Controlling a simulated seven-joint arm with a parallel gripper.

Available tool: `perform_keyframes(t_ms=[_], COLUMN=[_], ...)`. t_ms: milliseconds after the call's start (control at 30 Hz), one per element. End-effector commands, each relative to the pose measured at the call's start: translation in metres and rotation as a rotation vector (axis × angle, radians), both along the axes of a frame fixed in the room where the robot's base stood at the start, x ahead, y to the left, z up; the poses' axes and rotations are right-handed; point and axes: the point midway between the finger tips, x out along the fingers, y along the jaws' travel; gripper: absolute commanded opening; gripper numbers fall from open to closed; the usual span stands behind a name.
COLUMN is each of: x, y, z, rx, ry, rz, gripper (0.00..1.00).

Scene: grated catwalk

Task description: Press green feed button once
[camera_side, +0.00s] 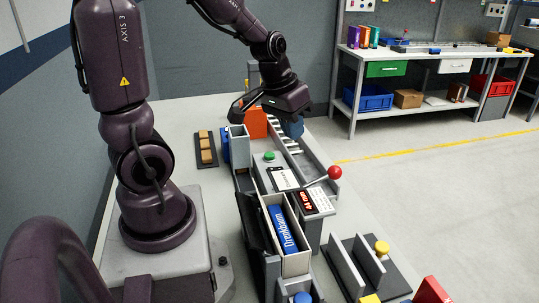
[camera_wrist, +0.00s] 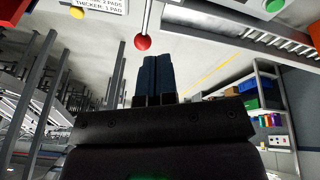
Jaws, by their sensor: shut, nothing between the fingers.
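The green feed button (camera_side: 269,155) sits on a light top plate of the bench fixture in the side view. A green round button also shows at the top right edge of the wrist view (camera_wrist: 274,5). My gripper (camera_side: 292,129) hangs beyond the button and a little to its right in the side view, above the rail area and apart from the button. In the wrist view its two dark blue fingers (camera_wrist: 154,74) are together with nothing between them.
A lever with a red ball (camera_side: 334,172) stands right of the button. A bin holding a blue labelled pack (camera_side: 284,228) is in front. An orange block (camera_side: 255,122) is behind, near my gripper. A tray of tan blocks (camera_side: 206,149) lies left. A yellow knob (camera_side: 382,247) is front right.

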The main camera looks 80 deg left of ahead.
Motion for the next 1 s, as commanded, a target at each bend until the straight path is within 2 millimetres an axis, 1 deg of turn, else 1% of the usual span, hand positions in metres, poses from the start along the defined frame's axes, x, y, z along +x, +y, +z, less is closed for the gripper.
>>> perform_keyframes(t_ms=[33, 133, 267, 300, 367, 400, 433, 500, 600, 700, 1000], x=[0.006, 0.015, 0.018, 0.017, 0.014, 0.012, 0.011, 0.011, 0.014, 0.013, 0.014], y=[0.018, 0.054, 0.109, 0.126, 0.150, 0.166, 0.176, 0.195, 0.213, 0.221, 0.221], z=[-0.015, -0.040, -0.073, -0.082, -0.093, -0.098, -0.100, -0.097, -0.082, -0.076, -0.074], rx=[0.006, 0.053, 0.168, 0.217, 0.298, 0.360, 0.407, 0.514, 0.644, 0.716, 0.737], ry=[-0.002, -0.028, -0.049, -0.051, -0.048, -0.044, -0.041, -0.038, -0.042, -0.028, -0.017], rz=[0.035, 0.089, 0.150, 0.162, 0.172, 0.175, 0.173, 0.156, 0.129, 0.092, 0.059], gripper=[0.00, 0.00, 0.00, 0.00, 0.00, 0.00, 0.00, 0.00, 0.00, 0.00, 0.00])
